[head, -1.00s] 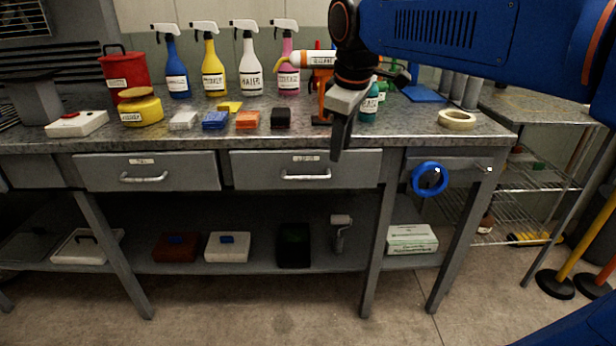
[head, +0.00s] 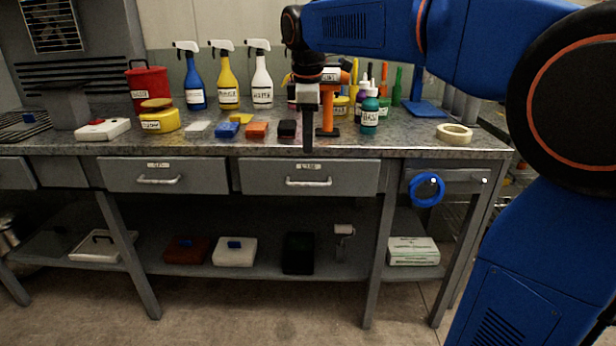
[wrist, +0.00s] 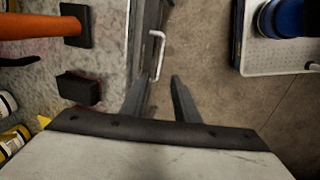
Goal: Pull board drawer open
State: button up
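Two grey drawers with small labels sit under the bench top, both shut: a left drawer (head: 125,180) and a right drawer (head: 265,178). The label lettering is too small to read surely, so I cannot tell which is the board drawer. The right drawer has a pale bar handle (head: 308,183), which also shows in the wrist view (wrist: 155,55). My gripper (head: 308,150) points down above that handle, near the bench's front edge. In the wrist view its two fingers (wrist: 158,95) are apart and empty, with the handle beyond the tips, roughly between them.
The bench top (head: 400,143) holds spray bottles, small blocks, an orange tool (head: 327,110), a teal bottle (head: 369,112) and a tape roll (head: 454,133). A blue ring (head: 427,189) hangs at the right. Boxes stand on the lower shelf. The floor in front is clear.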

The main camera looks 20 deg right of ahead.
aim_at(308, 185)
jog(key=f, duration=0.4)
jog(key=w+f, duration=0.1)
jog(key=f, duration=0.3)
jog(key=w+f, duration=0.1)
jog(key=f, duration=0.3)
jog(key=shift+w+d+f, duration=0.1)
jog(key=shift+d+f, duration=0.15)
jog(key=shift+d, duration=0.1)
grip_shut()
